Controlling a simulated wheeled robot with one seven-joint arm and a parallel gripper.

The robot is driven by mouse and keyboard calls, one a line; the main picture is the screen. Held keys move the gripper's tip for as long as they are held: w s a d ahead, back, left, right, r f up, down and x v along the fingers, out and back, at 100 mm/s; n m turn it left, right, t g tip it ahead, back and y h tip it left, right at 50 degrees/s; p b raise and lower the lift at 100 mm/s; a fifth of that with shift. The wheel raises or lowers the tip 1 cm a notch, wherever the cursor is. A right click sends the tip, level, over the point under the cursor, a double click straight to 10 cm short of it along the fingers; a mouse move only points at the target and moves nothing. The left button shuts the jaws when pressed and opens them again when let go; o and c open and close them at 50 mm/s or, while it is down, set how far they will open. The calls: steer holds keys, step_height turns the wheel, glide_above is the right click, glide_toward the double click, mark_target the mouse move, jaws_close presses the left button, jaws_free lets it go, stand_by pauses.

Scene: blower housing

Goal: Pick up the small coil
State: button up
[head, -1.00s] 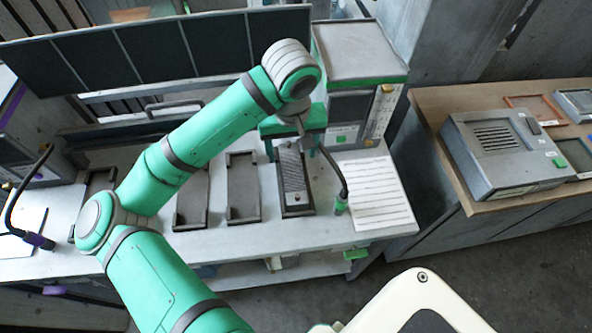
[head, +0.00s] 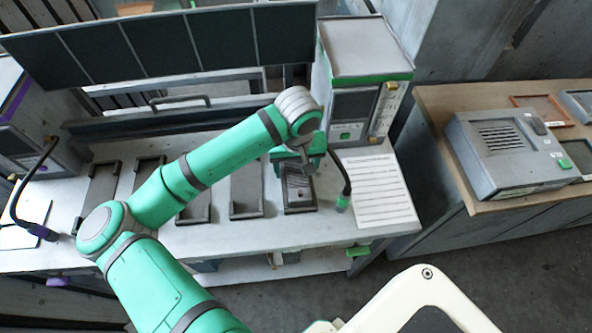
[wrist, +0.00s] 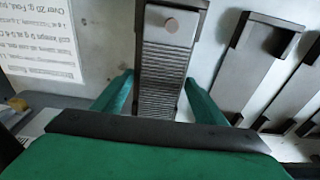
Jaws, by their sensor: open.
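A long dark ribbed piece with a round tan knob, which I take for the small coil (wrist: 164,65), lies in a dark narrow tray (wrist: 201,5). In the head view the coil (head: 298,193) sits in the rightmost tray on the bench, partly hidden by my gripper (head: 300,158). In the wrist view my gripper (wrist: 158,92) is open, its two green fingers one on each side of the ribbed part. Gaps show between the fingers and the coil. The near end of the coil is hidden by my gripper's body.
Similar empty dark trays (head: 246,213) stand in a row to the left. A printed sheet (head: 375,190) and a black cable with a green end (head: 343,202) lie close on the right. A grey instrument box (head: 365,105) stands behind. The bench front is clear.

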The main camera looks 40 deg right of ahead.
steer(key=c, duration=1.5)
steer(key=shift+r, duration=0.55)
steer(key=s+a+r, duration=0.1)
steer(key=r, duration=0.1)
steer(key=s+a+r, duration=0.1)
steer(key=r, duration=0.2)
steer(key=s+a+r, duration=0.1)
steer(key=s+r, duration=0.1)
steer(key=r, duration=0.1)
steer(key=shift+s+a+r, duration=0.95)
steer(key=shift+s+r, duration=0.2)
steer(key=shift+r, duration=0.15)
steer(key=shift+s+a+r, duration=0.95)
steer(key=shift+s+r, duration=0.2)
steer(key=shift+r, duration=0.2)
steer(key=shift+s+a+r, duration=0.95)
steer(key=shift+s+r, duration=0.2)
steer(key=shift+r, duration=0.15)
